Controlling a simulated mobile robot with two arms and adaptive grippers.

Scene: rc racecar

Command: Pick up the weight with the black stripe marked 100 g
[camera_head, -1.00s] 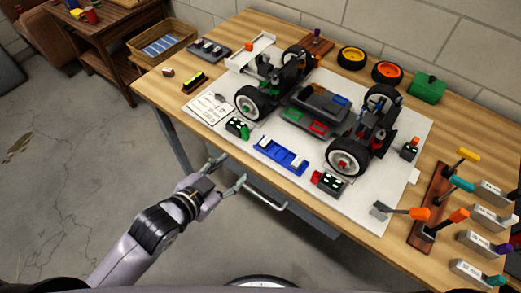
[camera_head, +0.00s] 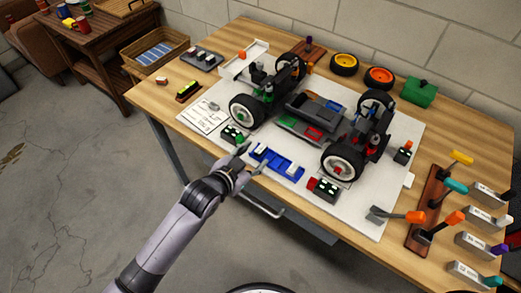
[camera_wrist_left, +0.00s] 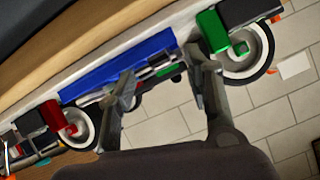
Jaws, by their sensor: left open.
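No 100 g mark or black stripe can be read in these frames, so I cannot tell which thing is the weight. My right gripper is out of view.
A model car (camera_head: 310,110) with large wheels stands on the white board (camera_head: 372,213). A grey tray (camera_head: 190,63) with small blocks is at the far left.

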